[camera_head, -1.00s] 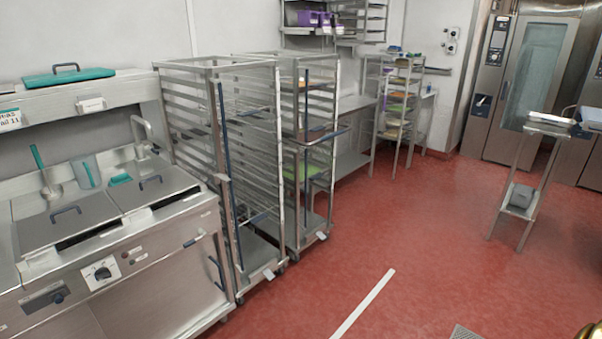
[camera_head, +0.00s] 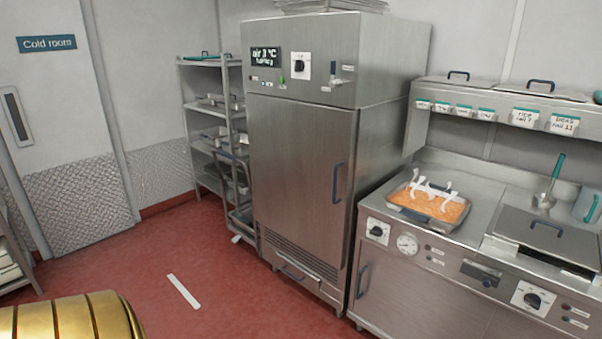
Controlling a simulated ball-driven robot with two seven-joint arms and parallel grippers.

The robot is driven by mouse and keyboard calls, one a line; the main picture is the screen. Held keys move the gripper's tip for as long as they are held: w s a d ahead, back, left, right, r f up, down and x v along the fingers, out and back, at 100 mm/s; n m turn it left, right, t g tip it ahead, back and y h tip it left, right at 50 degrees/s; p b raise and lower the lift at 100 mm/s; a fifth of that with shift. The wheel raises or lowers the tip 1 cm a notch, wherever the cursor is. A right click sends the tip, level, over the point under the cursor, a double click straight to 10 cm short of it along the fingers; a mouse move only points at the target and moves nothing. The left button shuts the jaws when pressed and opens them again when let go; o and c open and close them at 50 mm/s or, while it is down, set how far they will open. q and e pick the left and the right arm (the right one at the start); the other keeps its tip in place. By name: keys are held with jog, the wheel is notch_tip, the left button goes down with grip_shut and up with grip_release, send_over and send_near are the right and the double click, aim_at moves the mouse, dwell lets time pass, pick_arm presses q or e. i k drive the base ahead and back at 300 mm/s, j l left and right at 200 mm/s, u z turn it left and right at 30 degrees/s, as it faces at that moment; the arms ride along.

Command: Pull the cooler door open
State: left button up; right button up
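The cooler is a tall steel cabinet in the middle of the head view, with a display, a dial and small controls on its top panel. Its door (camera_head: 290,185) is shut flat against the cabinet front. A blue upright handle (camera_head: 338,182) sits on the door's right side. Neither of my grippers is in view. A ribbed gold surface shows at the bottom left corner, away from the cooler.
The cold room door (camera_head: 65,130) is far left. Red floor (camera_head: 200,265) before the cooler is clear.

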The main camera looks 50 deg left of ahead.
aim_at(302, 153)
jog(key=u, duration=1.65)
jog(key=i+l, duration=0.1)
